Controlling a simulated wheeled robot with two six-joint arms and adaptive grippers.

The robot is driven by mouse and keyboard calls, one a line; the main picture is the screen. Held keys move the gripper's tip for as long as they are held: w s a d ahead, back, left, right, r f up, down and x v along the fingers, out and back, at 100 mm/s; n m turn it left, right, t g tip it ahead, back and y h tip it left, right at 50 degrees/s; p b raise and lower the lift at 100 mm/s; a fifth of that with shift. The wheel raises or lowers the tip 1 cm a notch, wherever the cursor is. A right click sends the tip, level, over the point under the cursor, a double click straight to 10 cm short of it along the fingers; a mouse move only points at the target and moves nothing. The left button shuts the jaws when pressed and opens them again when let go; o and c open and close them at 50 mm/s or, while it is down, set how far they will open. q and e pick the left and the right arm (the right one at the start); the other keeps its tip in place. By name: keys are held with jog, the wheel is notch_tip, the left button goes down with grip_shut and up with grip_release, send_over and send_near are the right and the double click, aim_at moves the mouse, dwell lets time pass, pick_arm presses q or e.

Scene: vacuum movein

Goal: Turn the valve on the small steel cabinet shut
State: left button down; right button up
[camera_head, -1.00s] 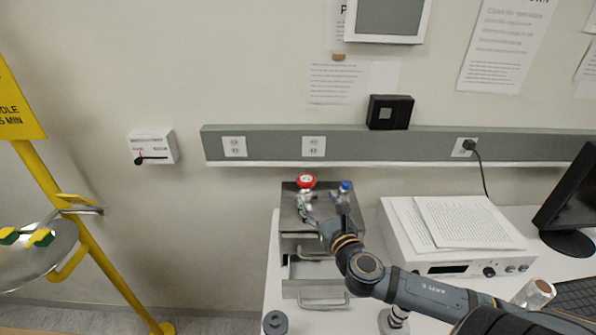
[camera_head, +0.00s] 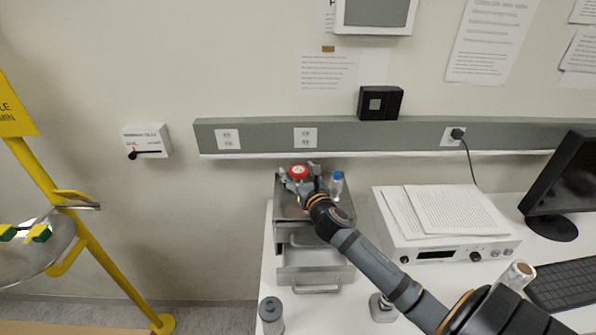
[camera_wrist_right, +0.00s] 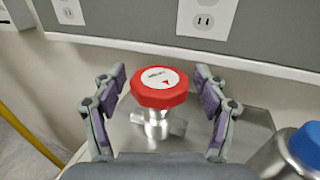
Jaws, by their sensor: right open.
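The small steel cabinet (camera_head: 314,255) stands on the white bench with its drawer fronts toward me. A valve with a red knob (camera_head: 299,172) rises from its top. My right gripper (camera_head: 300,180) is at the valve. In the right wrist view its open fingers (camera_wrist_right: 160,95) stand on either side of the knob, with gaps on both sides. My left gripper is not in view.
A blue-capped bottle (camera_head: 336,184) stands close to the right of the valve. A white instrument (camera_head: 440,250) with papers is further right. The wall rail (camera_head: 260,138) runs behind the cabinet. A dark-lidded jar (camera_head: 271,312) stands in front.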

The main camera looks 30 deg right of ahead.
jog(key=c, duration=1.2)
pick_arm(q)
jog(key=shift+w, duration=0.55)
pick_arm(e)
jog(key=shift+m+h, duration=0.3)
jog(key=shift+h, duration=0.1)
jog(key=m+g+h, duration=0.1)
jog(key=m+h, duration=0.1)
jog(key=shift+h, duration=0.4)
jog(key=shift+f+m+g+h, duration=0.1)
jog(key=shift+m+g+h, duration=0.7)
jog(key=shift+h, duration=0.4)
jog(key=m+g+h+b, duration=0.1)
jog(key=m+g+h, duration=0.2)
jog(key=shift+h, duration=0.4)
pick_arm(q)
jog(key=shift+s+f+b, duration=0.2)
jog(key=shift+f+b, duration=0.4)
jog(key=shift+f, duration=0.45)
pick_arm(e)
jog(key=shift+s+m+g+h, duration=0.1)
jog(key=shift+m+g+h, duration=1)
jog(key=shift+g, duration=0.4)
jog(key=shift+d+m+g, duration=0.1)
jog(key=shift+m+g, duration=0.2)
